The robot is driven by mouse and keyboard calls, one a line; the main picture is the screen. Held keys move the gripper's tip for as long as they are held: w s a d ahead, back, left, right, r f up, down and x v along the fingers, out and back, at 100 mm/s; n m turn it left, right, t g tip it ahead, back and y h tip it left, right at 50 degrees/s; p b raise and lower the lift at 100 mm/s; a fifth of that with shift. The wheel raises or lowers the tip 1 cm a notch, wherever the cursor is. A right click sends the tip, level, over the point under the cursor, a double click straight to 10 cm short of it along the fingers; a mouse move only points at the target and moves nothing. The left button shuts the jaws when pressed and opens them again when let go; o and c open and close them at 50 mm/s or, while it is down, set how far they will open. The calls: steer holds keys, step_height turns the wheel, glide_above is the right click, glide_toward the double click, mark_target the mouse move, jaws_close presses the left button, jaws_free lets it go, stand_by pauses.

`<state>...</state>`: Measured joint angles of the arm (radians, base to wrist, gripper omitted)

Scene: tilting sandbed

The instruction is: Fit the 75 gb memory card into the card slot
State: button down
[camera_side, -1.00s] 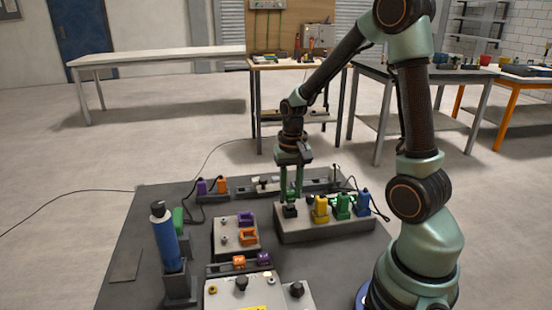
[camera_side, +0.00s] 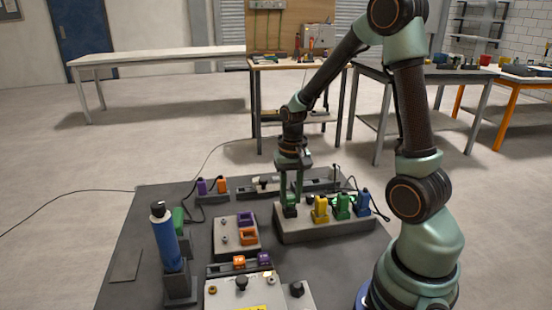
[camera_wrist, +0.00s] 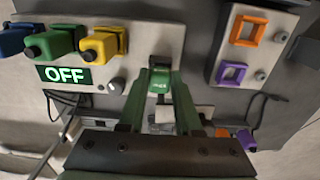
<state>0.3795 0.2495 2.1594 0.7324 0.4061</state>
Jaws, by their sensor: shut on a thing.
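My gripper (camera_side: 291,198) is over the left end of the grey block (camera_side: 325,232) in the side view. In the wrist view my gripper (camera_wrist: 159,88) has its two green fingers closed on a small green card (camera_wrist: 160,82), which has small pale lettering too blurred to read. A dark socket (camera_side: 290,212) sits on the block right below the fingertips. It looks like the card slot, but its opening is hidden. I cannot tell whether the card is touching or inside it.
Yellow (camera_side: 321,209), green (camera_side: 343,206) and blue (camera_side: 363,204) plugs stand on the same block to the right. An OFF sign (camera_wrist: 66,75) is on the block's face. A panel with purple and orange frames (camera_side: 248,235) lies left. A blue cylinder (camera_side: 164,238) stands far left.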

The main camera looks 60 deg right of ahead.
steer(key=shift+f, duration=0.6)
stand_by(0.3)
steer(key=shift+c, duration=0.2)
jaws_free()
steer(key=shift+r, duration=4.05)
steer(key=s+a+r+n+t, duration=0.3)
steer(key=a+r+n+t, duration=0.2)
steer(key=a+r+n, duration=0.4)
steer(key=a, duration=0.3)
steer(key=shift+s+a+r+t, duration=0.3)
steer(key=shift+s+a, duration=0.05)
steer(key=shift+a, duration=0.05)
